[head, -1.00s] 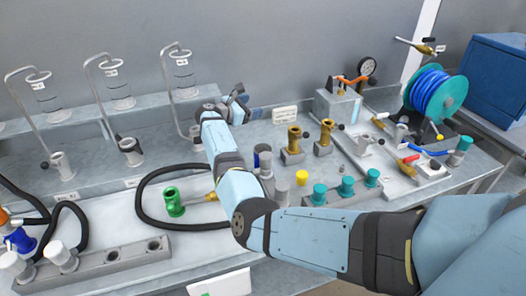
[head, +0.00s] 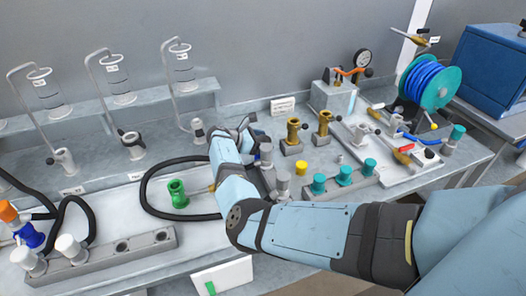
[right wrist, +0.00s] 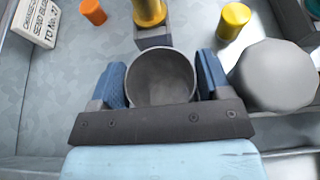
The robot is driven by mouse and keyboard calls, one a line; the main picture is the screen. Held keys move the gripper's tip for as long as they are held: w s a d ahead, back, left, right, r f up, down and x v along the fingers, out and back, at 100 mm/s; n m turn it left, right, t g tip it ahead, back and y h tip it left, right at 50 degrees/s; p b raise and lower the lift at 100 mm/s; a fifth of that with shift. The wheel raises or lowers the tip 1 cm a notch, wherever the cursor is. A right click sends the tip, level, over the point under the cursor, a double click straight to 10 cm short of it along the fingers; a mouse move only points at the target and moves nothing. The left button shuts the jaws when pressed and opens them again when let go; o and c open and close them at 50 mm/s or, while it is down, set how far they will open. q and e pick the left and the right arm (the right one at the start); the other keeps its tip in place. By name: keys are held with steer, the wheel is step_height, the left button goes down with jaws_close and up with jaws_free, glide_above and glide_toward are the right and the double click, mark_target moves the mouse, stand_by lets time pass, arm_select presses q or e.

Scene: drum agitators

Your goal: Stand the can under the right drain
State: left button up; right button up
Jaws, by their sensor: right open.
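My right gripper (right wrist: 160,85) is open, with one blue finger on each side of a grey round can (right wrist: 160,75) with an open top. I cannot tell whether the fingers touch it. In the head view my right gripper (head: 250,137) is partly hidden by its own arm, and a grey cylinder that looks like the can (head: 266,152) shows beside it. Just beyond the can in the wrist view is a brass fitting (right wrist: 148,12) on a grey block. I cannot tell which part is the right drain. My left gripper is not in view.
A larger grey cylinder (right wrist: 272,75) stands close to the gripper's right in the wrist view. A yellow cap (right wrist: 233,20) and an orange cap (right wrist: 93,11) are nearby. Teal-capped fittings (head: 344,175), a green fitting (head: 177,193) and ring stands (head: 180,60) crowd the bench.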

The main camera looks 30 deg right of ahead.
steer(key=c, duration=0.6)
